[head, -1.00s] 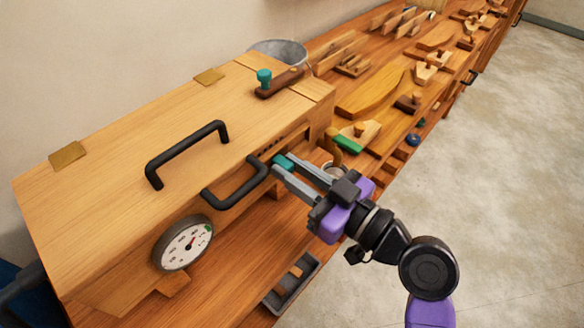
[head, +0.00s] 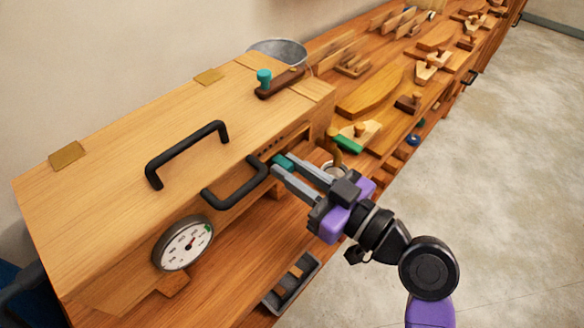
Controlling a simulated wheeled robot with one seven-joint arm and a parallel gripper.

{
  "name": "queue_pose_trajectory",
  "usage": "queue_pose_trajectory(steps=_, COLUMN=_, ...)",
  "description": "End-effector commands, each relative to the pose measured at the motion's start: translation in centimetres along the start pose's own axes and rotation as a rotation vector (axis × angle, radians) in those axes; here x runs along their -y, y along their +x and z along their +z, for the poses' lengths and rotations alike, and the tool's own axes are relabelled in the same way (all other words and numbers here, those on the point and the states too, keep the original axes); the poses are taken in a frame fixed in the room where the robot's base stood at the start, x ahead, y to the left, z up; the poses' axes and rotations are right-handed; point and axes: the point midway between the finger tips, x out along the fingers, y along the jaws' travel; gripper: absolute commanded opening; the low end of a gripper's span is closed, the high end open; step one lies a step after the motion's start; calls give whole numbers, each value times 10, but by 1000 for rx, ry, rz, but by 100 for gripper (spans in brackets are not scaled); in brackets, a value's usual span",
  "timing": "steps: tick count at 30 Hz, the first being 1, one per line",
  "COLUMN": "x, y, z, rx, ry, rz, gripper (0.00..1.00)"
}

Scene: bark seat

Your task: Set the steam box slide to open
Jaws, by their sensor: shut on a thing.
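The steam box (head: 110,215) is a long wooden chest with a hinged lid on the bench. On its front face, near the right end, is a row of small dark vent slots (head: 262,147). A teal knob (head: 283,161) sits just below them, to the right of the black front handle (head: 236,186). My gripper (head: 281,168) is at this knob, shut on it, with its two grey fingers reaching in from the right. The slide behind the knob is mostly hidden by the fingers, so I cannot tell its exact position.
A second teal knob (head: 264,77) stands on a dark wooden piece on the lid. A black lid handle (head: 186,152), a round dial gauge (head: 184,243) and a grey tray (head: 291,283) are near. Wooden tools and a metal bucket (head: 279,50) stand behind. The floor at right is clear.

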Motion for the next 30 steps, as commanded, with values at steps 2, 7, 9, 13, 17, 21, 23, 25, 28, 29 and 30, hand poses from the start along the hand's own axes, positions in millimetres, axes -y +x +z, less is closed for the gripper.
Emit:
queue_pose_trajectory(steps=2, x=-2, y=0, z=1, rx=0, ry=0, rz=1, gripper=0)
queue_pose_trajectory(steps=7, x=-21, y=0, z=5, rx=-2, ry=-4, rz=4, gripper=0)
queue_pose_trajectory(steps=9, x=-31, y=0, z=5, rx=-2, ry=-3, rz=3, gripper=0)
queue_pose_trajectory(steps=13, x=-47, y=0, z=4, rx=-2, ry=-2, rz=3, gripper=0)
queue_pose_trajectory(steps=17, x=-55, y=0, z=2, rx=0, ry=0, rz=3, gripper=0)
queue_pose_trajectory(steps=21, x=-56, y=-1, z=0, rx=1, ry=1, rz=4, gripper=0)
queue_pose_trajectory(steps=23, x=-57, y=-1, z=0, rx=1, ry=0, rz=6, gripper=0)
queue_pose_trajectory(steps=25, x=-57, y=-1, z=0, rx=1, ry=0, rz=7, gripper=0)
queue_pose_trajectory(steps=28, x=-57, y=-1, z=0, rx=0, ry=0, rz=8, gripper=35)
queue_pose_trajectory(steps=29, x=-57, y=-1, z=0, rx=0, ry=0, rz=7, gripper=41)
queue_pose_trajectory(steps=30, x=-57, y=-1, z=0, rx=0, ry=0, rz=6, gripper=42)
